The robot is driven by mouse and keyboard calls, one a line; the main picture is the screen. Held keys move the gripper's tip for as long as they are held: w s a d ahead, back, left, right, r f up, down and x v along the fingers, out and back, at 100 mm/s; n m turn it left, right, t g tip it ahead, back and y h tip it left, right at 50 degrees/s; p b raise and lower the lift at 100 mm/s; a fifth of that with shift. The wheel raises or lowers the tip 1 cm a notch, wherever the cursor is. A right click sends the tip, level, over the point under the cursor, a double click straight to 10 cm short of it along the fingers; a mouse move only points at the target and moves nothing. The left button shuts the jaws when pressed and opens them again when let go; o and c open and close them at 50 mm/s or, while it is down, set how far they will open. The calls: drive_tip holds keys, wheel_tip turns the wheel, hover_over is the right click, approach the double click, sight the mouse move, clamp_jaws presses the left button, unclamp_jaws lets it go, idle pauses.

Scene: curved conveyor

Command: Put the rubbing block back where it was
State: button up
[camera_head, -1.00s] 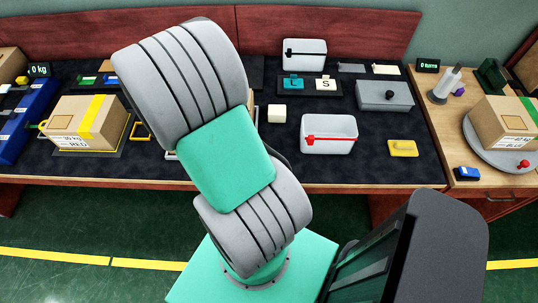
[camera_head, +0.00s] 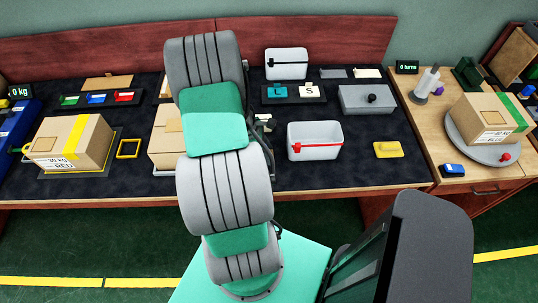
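No object is labelled as the rubbing block. A yellow block with a raised top (camera_head: 389,149) lies on the dark mat at the right and may be it. A small pale piece (camera_head: 263,117) shows beside my arm; I cannot tell whether it is the cream block or part of my gripper. My arm reaches over the mat, and its links hide most of my gripper (camera_head: 263,127). Its fingers and anything between them cannot be made out.
A white bin with a red band (camera_head: 315,153) stands left of the yellow block. Behind are a second white bin (camera_head: 286,56), a tray with L and S tiles (camera_head: 293,101) and a grey box (camera_head: 367,107). Cartons (camera_head: 62,137) stand left; a turntable (camera_head: 478,150) is at right.

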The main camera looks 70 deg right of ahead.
drive_tip(key=f, duration=0.2)
drive_tip(key=f+p, duration=0.1)
drive_tip(key=shift+s+d+f, duration=0.1)
drive_tip(key=shift+d+f, duration=0.2)
drive_tip(key=shift+f, duration=0.3)
drive_tip(key=o, duration=1.4)
